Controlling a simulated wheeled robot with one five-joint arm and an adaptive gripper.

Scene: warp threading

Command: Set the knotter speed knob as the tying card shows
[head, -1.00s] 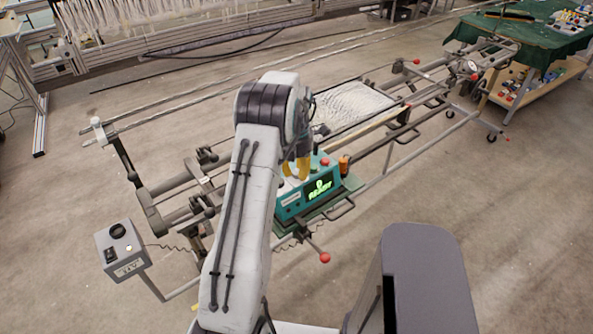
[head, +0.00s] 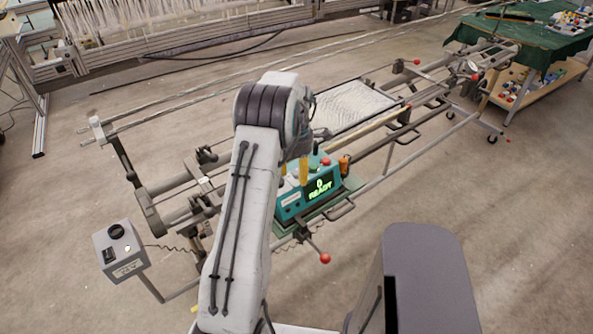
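The teal knotter unit (head: 290,207) sits on the frame in the middle, with a lit green display (head: 320,189) reading "0 READY". A red button (head: 325,162) and a green button (head: 315,174) show on its top. My gripper (head: 294,172) has yellow fingertips and points down at the top of this unit, left of the buttons. My arm hides part of it, so I cannot tell its opening or whether it touches anything. A grey box (head: 122,252) at the left carries a black round knob (head: 117,231). I cannot make out the speed knob or the tying card.
A long metal frame with red-balled levers (head: 325,258) runs from lower left to upper right. An orange item (head: 344,164) stands just right of the knotter. A green-covered table (head: 530,35) is at the upper right. Bare floor (head: 520,240) lies at the right.

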